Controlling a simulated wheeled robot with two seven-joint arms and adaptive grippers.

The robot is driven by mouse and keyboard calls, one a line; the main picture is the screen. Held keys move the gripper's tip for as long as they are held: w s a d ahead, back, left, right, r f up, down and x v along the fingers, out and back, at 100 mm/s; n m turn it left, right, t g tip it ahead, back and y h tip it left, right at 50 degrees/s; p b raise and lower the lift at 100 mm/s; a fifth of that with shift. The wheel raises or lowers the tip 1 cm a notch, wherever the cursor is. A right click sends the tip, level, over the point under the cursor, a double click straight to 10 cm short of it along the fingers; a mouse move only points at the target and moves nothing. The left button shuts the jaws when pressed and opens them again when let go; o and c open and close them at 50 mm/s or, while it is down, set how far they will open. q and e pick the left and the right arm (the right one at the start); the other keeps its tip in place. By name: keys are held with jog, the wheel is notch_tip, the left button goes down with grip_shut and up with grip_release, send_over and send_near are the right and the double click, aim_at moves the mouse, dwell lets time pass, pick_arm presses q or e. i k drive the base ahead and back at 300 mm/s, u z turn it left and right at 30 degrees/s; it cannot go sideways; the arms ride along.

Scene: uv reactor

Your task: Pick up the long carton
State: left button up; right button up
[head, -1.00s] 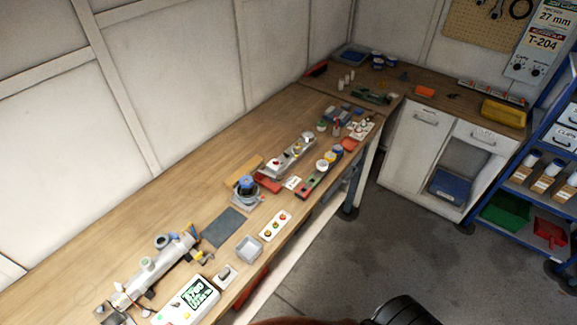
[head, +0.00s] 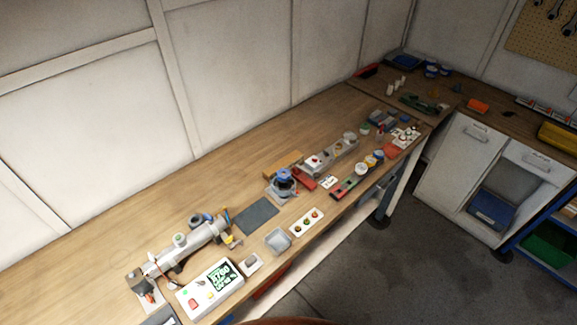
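A long tan-orange box (head: 283,163) lies flat on the wooden bench (head: 120,225), behind a blue-topped device (head: 283,182). It may be the long carton, but it is small and partly hidden by the device, so I cannot be sure. No other clear long carton shows. Neither of my grippers is in view.
The bench's back strip is clear.

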aim_at(290, 160)
jog(key=z, duration=1.6)
jog(key=i, duration=3.6)
jog(key=u, duration=5.05)
jog(key=i, duration=0.5)
